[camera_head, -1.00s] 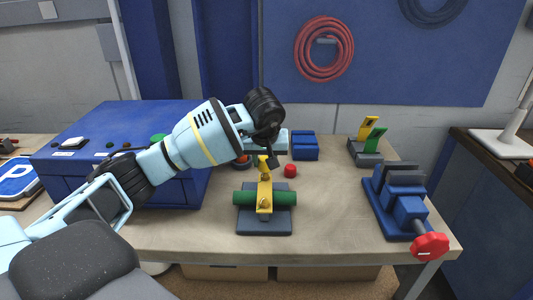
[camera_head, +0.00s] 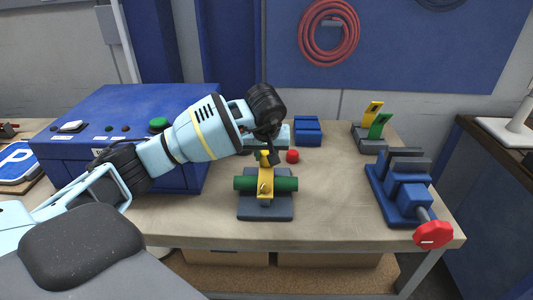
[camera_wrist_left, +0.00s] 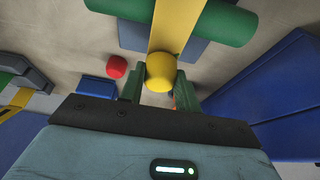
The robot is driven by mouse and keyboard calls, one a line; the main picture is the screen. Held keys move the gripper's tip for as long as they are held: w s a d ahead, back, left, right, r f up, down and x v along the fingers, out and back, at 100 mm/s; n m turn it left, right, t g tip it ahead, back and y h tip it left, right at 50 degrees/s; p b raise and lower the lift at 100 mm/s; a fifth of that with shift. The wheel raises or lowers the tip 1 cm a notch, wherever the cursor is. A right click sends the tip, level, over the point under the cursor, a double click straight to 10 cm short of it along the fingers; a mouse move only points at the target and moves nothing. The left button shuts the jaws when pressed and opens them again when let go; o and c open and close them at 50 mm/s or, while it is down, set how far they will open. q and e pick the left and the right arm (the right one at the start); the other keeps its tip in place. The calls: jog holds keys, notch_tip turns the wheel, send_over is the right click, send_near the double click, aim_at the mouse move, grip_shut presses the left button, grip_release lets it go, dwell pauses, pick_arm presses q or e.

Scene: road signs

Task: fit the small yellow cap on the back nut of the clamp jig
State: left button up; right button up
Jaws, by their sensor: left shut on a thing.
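The clamp jig has a grey base (camera_head: 265,208), a green bar (camera_head: 285,184) and a yellow strap (camera_head: 266,199) across it, with a nut (camera_head: 264,188) showing on the front side. My left gripper (camera_head: 268,158) is at the back end of the strap. In the left wrist view its fingers (camera_wrist_left: 160,88) are shut on the small round yellow cap (camera_wrist_left: 161,72). The cap overlaps the end of the yellow strap (camera_wrist_left: 176,24) there. The back nut is hidden behind the cap and fingers, so I cannot tell whether they touch. My right gripper is out of view.
A red cap (camera_head: 292,156) lies just right of my gripper. A blue block (camera_head: 307,131) stands behind it. A blue vise (camera_head: 405,190) with a red knob is at the right, and a large blue box (camera_head: 105,125) at the left. The table's front is clear.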

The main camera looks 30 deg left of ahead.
pick_arm(q)
jog(key=shift+f, duration=0.35)
jog(key=o, duration=1)
jog(key=shift+r, duration=0.1)
jog(key=v, duration=0.7)
jog(key=shift+s+d+r, duration=0.1)
jog(key=shift+s+r, duration=0.05)
jog(key=shift+r, duration=0.1)
